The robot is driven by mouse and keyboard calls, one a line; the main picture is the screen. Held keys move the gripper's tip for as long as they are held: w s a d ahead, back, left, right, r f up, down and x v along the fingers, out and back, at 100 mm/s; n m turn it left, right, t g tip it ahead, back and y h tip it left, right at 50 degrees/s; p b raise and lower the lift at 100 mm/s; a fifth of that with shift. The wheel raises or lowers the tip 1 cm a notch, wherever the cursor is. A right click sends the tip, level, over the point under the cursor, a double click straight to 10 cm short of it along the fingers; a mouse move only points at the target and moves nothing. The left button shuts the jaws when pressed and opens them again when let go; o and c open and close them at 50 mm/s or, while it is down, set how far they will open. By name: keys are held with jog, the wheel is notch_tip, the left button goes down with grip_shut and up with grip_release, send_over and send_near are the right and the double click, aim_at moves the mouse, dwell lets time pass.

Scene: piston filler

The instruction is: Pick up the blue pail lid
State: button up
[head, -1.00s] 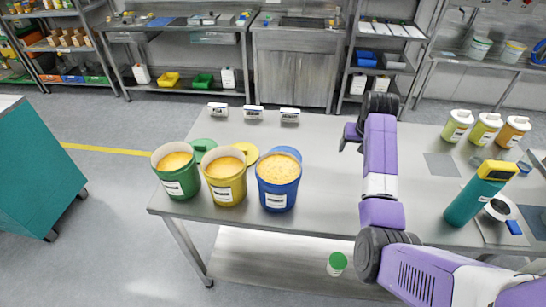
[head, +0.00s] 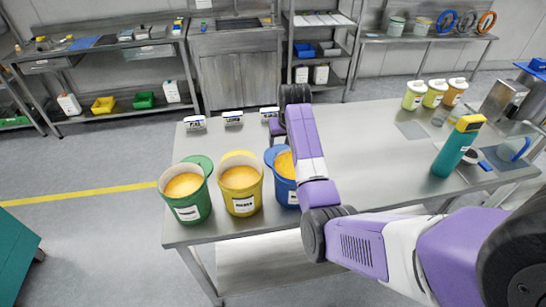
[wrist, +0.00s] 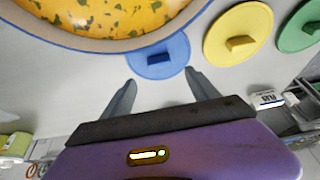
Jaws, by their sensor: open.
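The blue pail lid (wrist: 172,52) is a flat round disc with a small raised grip. In the wrist view it lies on the table beside the blue pail (wrist: 60,38), whose rim hides part of it. In the head view the lid (head: 271,153) shows only as a blue edge behind the blue pail (head: 284,188), partly covered by my arm. My gripper (wrist: 160,80) is open and empty, its fingers apart on either side of the lid's near edge in the picture. Contact cannot be told. In the head view my gripper (head: 275,130) is above the table behind the pail.
The yellow lid (wrist: 238,32) and green lid (wrist: 303,28) lie beside the blue one. Yellow (head: 240,185) and green (head: 187,190) filled pails stand left of the blue pail. Small label signs (head: 233,118) stand behind. A teal bottle (head: 457,147) stands right; the middle table is clear.

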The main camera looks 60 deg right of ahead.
jog(key=shift+a+p+x, duration=0.2)
jog(key=shift+p+x, duration=0.5)
jog(key=shift+x, duration=2.8)
jog(key=shift+s+f, duration=0.1)
jog(key=shift+s, duration=0.05)
jog(key=c, duration=1.5)
